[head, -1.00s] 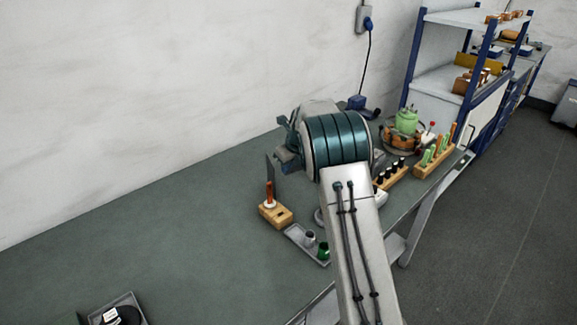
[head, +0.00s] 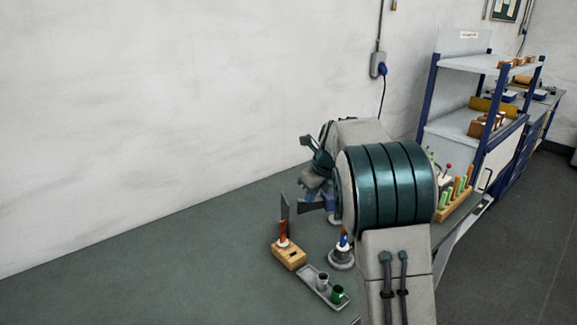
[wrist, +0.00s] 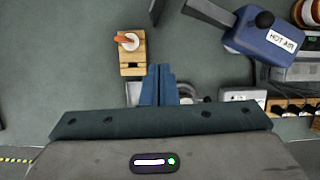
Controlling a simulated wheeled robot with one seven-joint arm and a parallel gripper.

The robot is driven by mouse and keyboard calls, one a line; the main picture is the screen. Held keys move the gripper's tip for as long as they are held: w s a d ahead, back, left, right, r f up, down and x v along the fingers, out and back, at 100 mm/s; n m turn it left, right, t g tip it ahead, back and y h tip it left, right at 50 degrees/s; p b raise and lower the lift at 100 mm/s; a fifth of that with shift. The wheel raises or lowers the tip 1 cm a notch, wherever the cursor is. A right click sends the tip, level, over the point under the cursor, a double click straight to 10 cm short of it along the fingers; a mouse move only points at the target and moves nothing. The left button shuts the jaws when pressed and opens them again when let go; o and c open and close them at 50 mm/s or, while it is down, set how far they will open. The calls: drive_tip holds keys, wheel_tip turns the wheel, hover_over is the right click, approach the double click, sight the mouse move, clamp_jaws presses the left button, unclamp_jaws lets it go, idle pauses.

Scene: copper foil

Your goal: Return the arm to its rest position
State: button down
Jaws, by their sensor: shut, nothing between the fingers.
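My arm rises from the bottom right of the head view, with its large teal-banded joint over the bench. My gripper shows in the wrist view (wrist: 158,85) as two blue fingers pressed together with nothing between them. It points over the bench, apart from the wooden block (wrist: 131,60) that holds an orange-handled tool. In the head view the gripper is largely hidden behind my arm, so its exact place there is hard to tell. The same wooden block (head: 289,257) stands left of my arm.
A grey tray (head: 318,291) with small cups lies by the block, near a round stand (head: 341,260). A blue hot air unit (wrist: 265,38) is at the wrist view's upper right. A wooden rack (head: 455,205) and shelving (head: 480,125) are to the right. The bench's left side is clear.

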drive_tip(key=s+r+n, duration=0.2)
drive_tip(key=s+n, duration=0.6)
drive_tip(key=s, duration=0.3)
drive_tip(key=s+r+n, duration=0.2)
drive_tip(key=s+n, duration=0.5)
drive_tip(key=s, duration=0.3)
drive_tip(key=s+d+f+n+h, duration=0.1)
drive_tip(key=s+f+n, duration=0.1)
drive_tip(key=s+n, duration=0.5)
drive_tip(key=s+f+n+h, duration=0.1)
drive_tip(key=s+f+n, duration=0.1)
drive_tip(key=s+n, duration=0.4)
drive_tip(key=s, duration=0.3)
drive_tip(key=shift+s+d+f+n+g, duration=0.15)
drive_tip(key=shift+s+d+n+g, duration=0.15)
drive_tip(key=shift+s+d+n, duration=0.1)
